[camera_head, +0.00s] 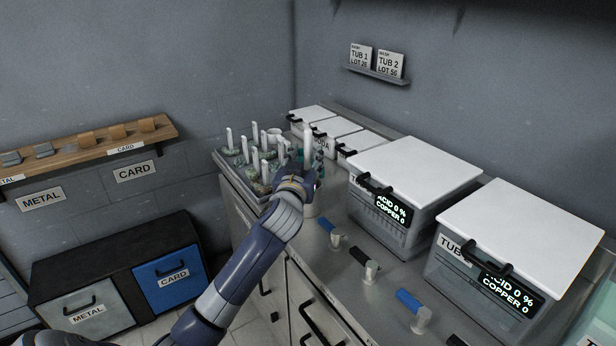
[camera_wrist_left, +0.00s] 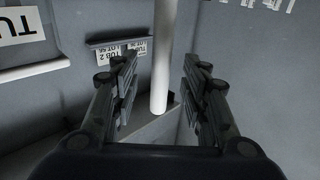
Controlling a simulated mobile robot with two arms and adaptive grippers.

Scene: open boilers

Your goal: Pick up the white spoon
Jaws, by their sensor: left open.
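A white upright handle (camera_head: 307,145), which looks like the white spoon, rises just beyond my left gripper (camera_head: 303,181). The gripper hides its lower part. In the left wrist view the white handle (camera_wrist_left: 163,45) stands upright between the two open fingers (camera_wrist_left: 159,75), with a gap on each side. My right gripper is not in view.
A tray (camera_head: 229,170) of cups with several upright white sticks stands left of the gripper. Small lidded boxes (camera_head: 335,127) stand behind it. Two big lidded tubs (camera_head: 415,170) fill the counter's right. Handles (camera_head: 359,257) line the front counter (camera_head: 335,285).

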